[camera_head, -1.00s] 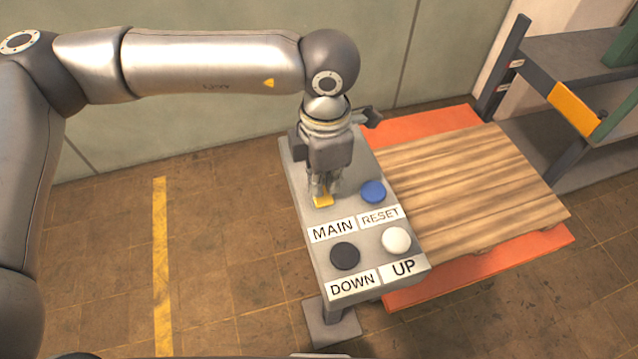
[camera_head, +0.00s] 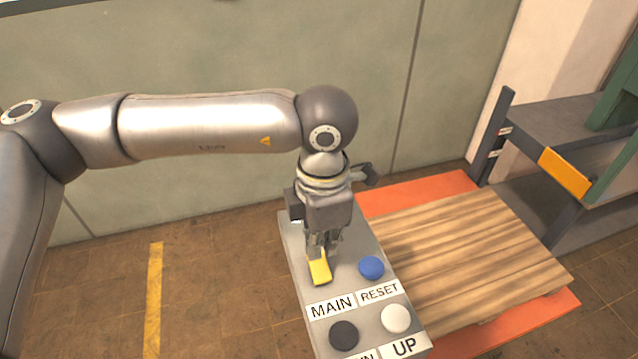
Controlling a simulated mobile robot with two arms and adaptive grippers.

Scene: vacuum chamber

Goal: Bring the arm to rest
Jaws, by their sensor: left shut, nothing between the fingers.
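My left arm comes in from the left, and its gripper (camera_head: 319,252) points down over the control panel (camera_head: 298,262). The gripper is shut and empty. Its fingertips are at the far end of a yellow switch (camera_head: 320,272) above the MAIN label (camera_head: 331,306) and partly hide it. I cannot tell whether they touch it. A blue button (camera_head: 371,267) sits right of the switch above the RESET label. A black button (camera_head: 344,335) and a white button (camera_head: 397,318) are nearer, with UP below the white one. My right gripper is not in view.
A wooden pallet (camera_head: 480,250) on an orange base (camera_head: 500,335) lies right of the panel. A dark frame with a yellow block (camera_head: 564,172) stands at the right. A green-grey wall (camera_head: 200,60) is behind. The floor left of the panel is clear, with a yellow line (camera_head: 154,300).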

